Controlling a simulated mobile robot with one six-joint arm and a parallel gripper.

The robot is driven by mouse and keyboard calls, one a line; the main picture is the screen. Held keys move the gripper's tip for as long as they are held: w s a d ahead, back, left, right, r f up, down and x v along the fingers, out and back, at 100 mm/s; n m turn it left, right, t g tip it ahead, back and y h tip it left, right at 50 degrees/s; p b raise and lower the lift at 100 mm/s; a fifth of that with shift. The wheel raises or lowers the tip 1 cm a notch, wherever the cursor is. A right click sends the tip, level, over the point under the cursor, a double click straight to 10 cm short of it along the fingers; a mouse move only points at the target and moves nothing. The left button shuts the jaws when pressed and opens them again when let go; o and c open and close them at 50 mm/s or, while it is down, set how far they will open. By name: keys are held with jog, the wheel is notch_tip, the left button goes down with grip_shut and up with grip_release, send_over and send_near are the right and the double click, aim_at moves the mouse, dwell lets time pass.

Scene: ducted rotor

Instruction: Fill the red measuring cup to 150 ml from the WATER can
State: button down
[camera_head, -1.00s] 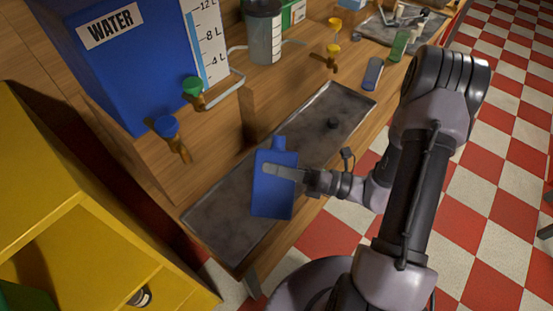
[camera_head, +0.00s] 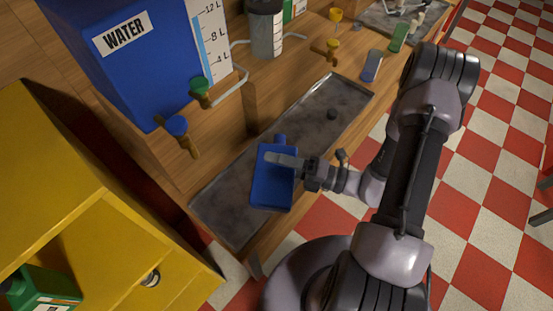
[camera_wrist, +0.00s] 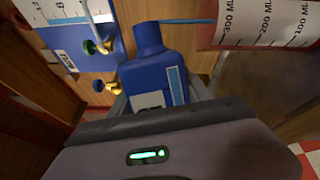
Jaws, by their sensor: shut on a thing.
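The blue WATER can (camera_head: 125,75), with a white level scale, stands at the upper left of the head view. It has a green-knobbed tap (camera_head: 200,88) and a lower blue-knobbed tap (camera_head: 177,127); both also show in the wrist view. My gripper (camera_head: 272,158) is shut on a blue bottle (camera_head: 270,190), held tilted over the grey tray. The bottle's neck (camera_wrist: 147,35) shows in the wrist view. A pale scale with a reddish edge (camera_wrist: 262,22), marked 300, 200 and 100 ML, is close in the wrist view's upper right. I see no red cup in the head view.
The long grey tray (camera_head: 225,205) lies on the wooden bench. A grey container (camera_head: 264,30), a yellow-knobbed tap (camera_head: 330,48) and small blue and green items stand beyond it. A yellow cabinet (camera_head: 60,180) is at left.

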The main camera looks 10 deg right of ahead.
aim_at(278, 146)
jog(key=shift+r+m+p, duration=0.2)
jog(key=shift+m+p, duration=0.4)
jog(key=shift+p, duration=0.05)
dwell(0.5)
jog(key=shift+f+n+b, duration=0.6)
jog(key=shift+n+b, duration=0.3)
jog(key=shift+b, duration=0.2)
jog(key=shift+w+n+b, duration=0.1)
jog(key=shift+n+b, duration=0.35)
jog(key=shift+n, duration=0.25)
jog(key=shift+r+n, duration=0.25)
jog(key=shift+n, duration=0.05)
jog(key=r+n, duration=0.1)
jog(key=n, duration=0.1)
jog(key=w+r+n, duration=0.1)
jog(key=r+n, duration=0.1)
jog(key=n, duration=0.1)
jog(key=w+d+r+n+y, duration=0.1)
jog(key=r+n, duration=0.1)
jog(key=shift+w+r+b, duration=0.1)
jog(key=shift+w+b, duration=0.05)
jog(key=shift+b, duration=0.15)
jog(key=shift+n+g, duration=0.3)
